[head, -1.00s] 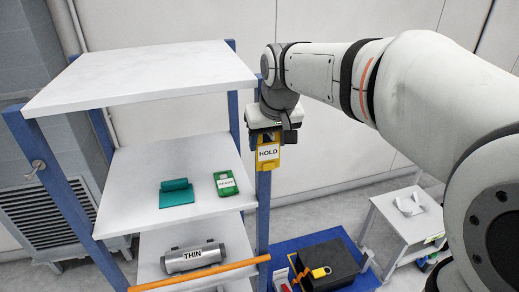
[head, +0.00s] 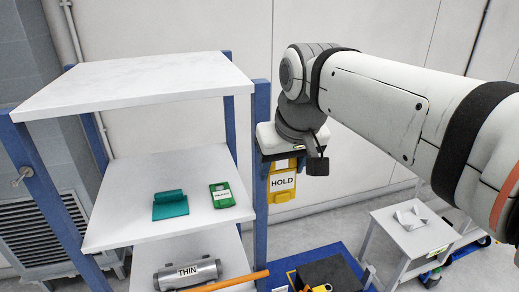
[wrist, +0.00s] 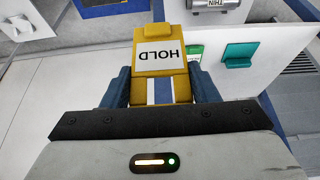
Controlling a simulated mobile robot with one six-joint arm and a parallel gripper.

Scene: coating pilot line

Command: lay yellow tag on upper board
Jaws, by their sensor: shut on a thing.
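The yellow tag (head: 282,188), marked HOLD, hangs from my gripper (head: 286,158) just right of the rack's front blue post. The wrist view shows the tag (wrist: 160,50) between the two blue fingers of my gripper (wrist: 160,75), which are shut on it. The rack's top board (head: 140,82) is white and bare, and the tag is lower than its surface. The board below it (head: 120,215) carries a green tag (head: 221,194) and a teal clip-like piece (head: 170,205).
A grey cylinder marked THIN (head: 188,272) lies lower in the rack, behind an orange bar (head: 236,281). A dark bin (head: 330,270) stands on a blue base at the floor. A small white table (head: 415,238) stands at right.

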